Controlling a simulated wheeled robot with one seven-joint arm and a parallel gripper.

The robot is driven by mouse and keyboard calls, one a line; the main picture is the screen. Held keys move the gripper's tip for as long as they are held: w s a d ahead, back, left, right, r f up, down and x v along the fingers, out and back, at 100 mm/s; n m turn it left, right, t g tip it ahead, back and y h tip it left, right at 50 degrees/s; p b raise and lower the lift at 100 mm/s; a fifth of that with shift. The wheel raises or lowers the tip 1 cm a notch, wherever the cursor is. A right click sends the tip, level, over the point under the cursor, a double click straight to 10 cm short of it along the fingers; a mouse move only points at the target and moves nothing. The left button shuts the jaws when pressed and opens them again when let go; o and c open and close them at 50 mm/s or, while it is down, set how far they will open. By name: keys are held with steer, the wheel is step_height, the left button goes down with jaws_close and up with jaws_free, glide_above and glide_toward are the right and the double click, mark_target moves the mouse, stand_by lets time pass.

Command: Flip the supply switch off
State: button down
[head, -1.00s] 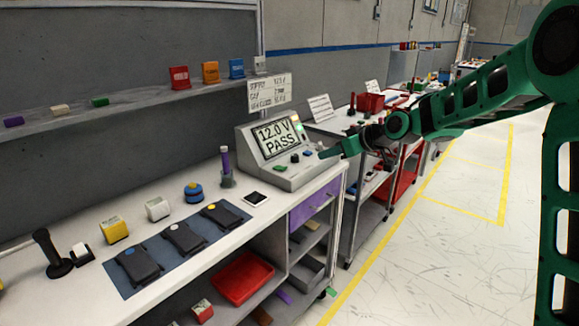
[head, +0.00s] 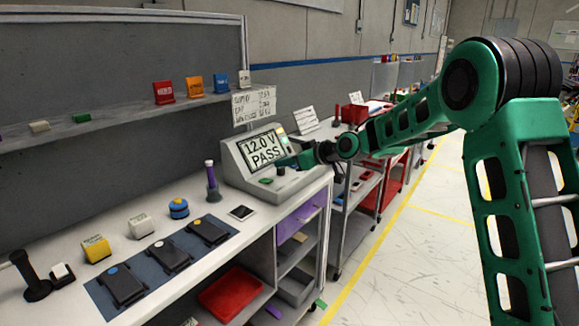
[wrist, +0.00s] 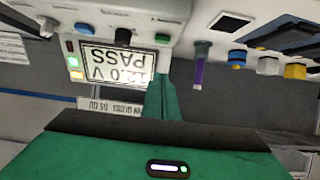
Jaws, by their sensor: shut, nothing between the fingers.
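The grey test unit (head: 232,160) stands at the right end of the bench, its display (head: 262,149) reading "12.0 V PASS". My gripper (head: 282,161) is shut and empty, its tip in front of the panel near the display's lower right corner. In the wrist view, where the unit is upside down, the shut fingers (wrist: 163,82) overlap the display's edge. A green button (wrist: 162,38), a black knob (wrist: 122,36) and a small pale lever-like part (wrist: 47,27), possibly the supply switch, show on the panel. Its position cannot be told. Contact is not clear.
Red, green and orange lights (wrist: 72,61) sit beside the display. A blue mat (head: 100,289) carries several dark modules. A card (head: 254,103) stands behind the unit.

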glide_above(273, 186)
steer(key=f, duration=0.3)
steer(key=shift+w+a, duration=0.25)
steer(key=shift+s+d+f, duration=0.1)
steer(key=shift+d+f, duration=0.05)
steer(key=shift+f, duration=0.4)
steer(key=shift+s+d+f, duration=0.1)
steer(key=shift+f, duration=0.45)
steer(key=shift+d+f, duration=0.1)
steer(key=shift+f, duration=0.5)
steer(key=shift+s, duration=0.1)
